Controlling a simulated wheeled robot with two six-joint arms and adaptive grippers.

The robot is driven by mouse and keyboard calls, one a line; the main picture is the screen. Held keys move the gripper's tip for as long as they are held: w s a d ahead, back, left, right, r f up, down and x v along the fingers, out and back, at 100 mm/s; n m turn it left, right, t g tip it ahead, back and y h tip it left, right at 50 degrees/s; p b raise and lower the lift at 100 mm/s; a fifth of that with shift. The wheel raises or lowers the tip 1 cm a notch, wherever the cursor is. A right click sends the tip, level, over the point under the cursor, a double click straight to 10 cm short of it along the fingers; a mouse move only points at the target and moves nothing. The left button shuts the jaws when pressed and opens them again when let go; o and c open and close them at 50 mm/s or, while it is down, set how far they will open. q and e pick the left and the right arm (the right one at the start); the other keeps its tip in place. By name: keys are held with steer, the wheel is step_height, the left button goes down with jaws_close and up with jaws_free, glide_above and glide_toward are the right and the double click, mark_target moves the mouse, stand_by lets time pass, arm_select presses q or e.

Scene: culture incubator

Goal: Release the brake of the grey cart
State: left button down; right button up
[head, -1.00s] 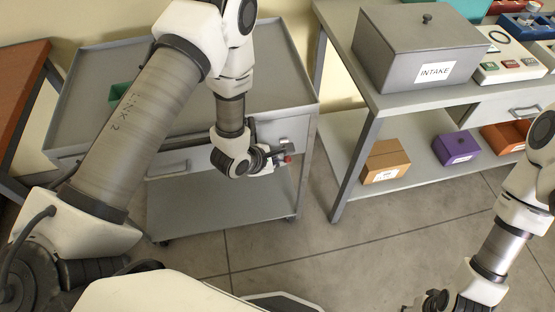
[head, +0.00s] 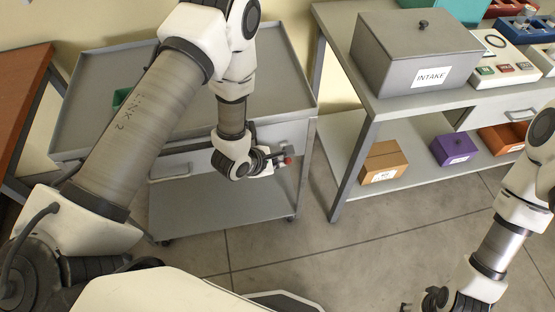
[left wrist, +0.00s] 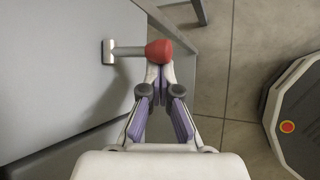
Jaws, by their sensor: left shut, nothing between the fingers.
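The grey cart (head: 286,75) stands at the left of the head view, with a tray top, a drawer and a lower shelf. Its brake lever is a short grey bar with a red knob (left wrist: 158,52), sticking out from the cart's side in the left wrist view. The red knob also shows in the head view (head: 288,160). My left gripper (left wrist: 161,68) is shut and empty, its fingertips right at the red knob; I cannot tell if they touch it. My right gripper (head: 420,304) is low at the right, partly cut off by the frame edge.
A workbench (head: 395,101) to the right carries a grey INTAKE box (head: 415,52). Its lower shelf holds an orange box (head: 383,162) and a purple box (head: 453,149). A brown table (head: 22,100) stands at far left. The floor between cart and workbench is clear.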

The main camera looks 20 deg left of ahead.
arm_select(q)
steer(key=shift+r+p, duration=0.85)
steer(key=shift+p, duration=0.1)
steer(key=shift+r, duration=0.1)
steer(key=shift+w+a+r+p, duration=0.1)
steer(key=shift+r+p, duration=0.6)
steer(key=shift+p, duration=0.1)
steer(key=shift+r, duration=0.1)
steer(key=v, duration=1.2)
